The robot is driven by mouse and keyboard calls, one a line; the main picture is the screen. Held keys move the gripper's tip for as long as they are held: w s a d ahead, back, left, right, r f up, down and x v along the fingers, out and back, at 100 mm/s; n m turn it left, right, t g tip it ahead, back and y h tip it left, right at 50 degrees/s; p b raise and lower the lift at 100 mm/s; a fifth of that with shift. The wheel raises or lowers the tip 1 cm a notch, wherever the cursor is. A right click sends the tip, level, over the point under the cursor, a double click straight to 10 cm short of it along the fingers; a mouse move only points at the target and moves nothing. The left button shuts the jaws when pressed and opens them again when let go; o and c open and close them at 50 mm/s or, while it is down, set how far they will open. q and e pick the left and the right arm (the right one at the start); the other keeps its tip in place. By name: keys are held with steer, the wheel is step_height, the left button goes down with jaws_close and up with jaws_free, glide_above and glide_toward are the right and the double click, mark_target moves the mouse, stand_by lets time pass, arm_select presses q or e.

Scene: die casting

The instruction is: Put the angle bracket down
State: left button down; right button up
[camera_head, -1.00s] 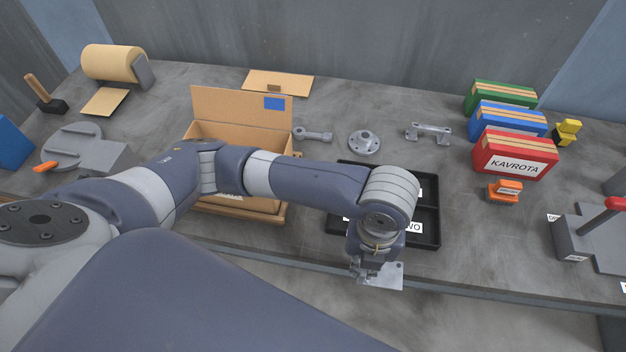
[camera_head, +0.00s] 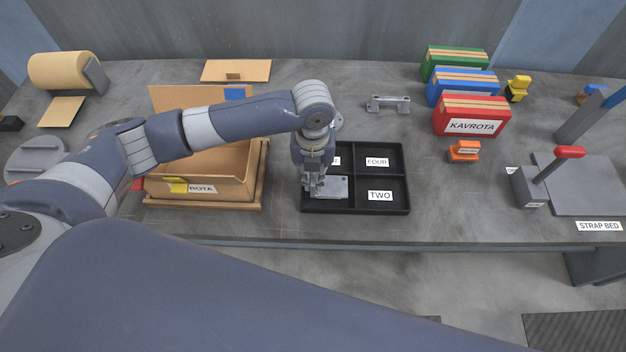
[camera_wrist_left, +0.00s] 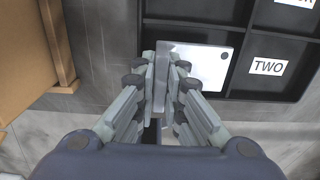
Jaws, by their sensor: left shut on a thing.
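The angle bracket (camera_head: 333,187) is a light grey metal plate with a hole. My left gripper (camera_head: 316,188) is shut on it over the front left compartment of the black divided tray (camera_head: 357,211). In the left wrist view the bracket (camera_wrist_left: 207,66) sits between the two fingers (camera_wrist_left: 163,85) and reaches out towards the compartment marked TWO. I cannot tell whether it touches the tray floor. The label of the compartment under it is hidden. My right gripper is out of view.
An open cardboard box (camera_head: 205,171) stands left of the tray on a wooden base. Red, blue and green boxes (camera_head: 472,117) stand at the back right, with an orange item (camera_head: 464,151) in front. A grey handle part (camera_head: 388,103) lies behind the tray.

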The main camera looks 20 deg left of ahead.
arm_select(q)
step_height(320, 180, down, 2)
steer(key=shift+s+f+p, duration=0.1)
steer(key=shift+p, duration=0.3)
steer(key=shift+f, duration=0.4)
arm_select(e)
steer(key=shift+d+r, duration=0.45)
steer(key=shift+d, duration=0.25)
arm_select(q)
steer(key=c, duration=2)
jaws_free()
steer(key=shift+f, duration=0.1)
steer(key=shift+o, duration=0.2)
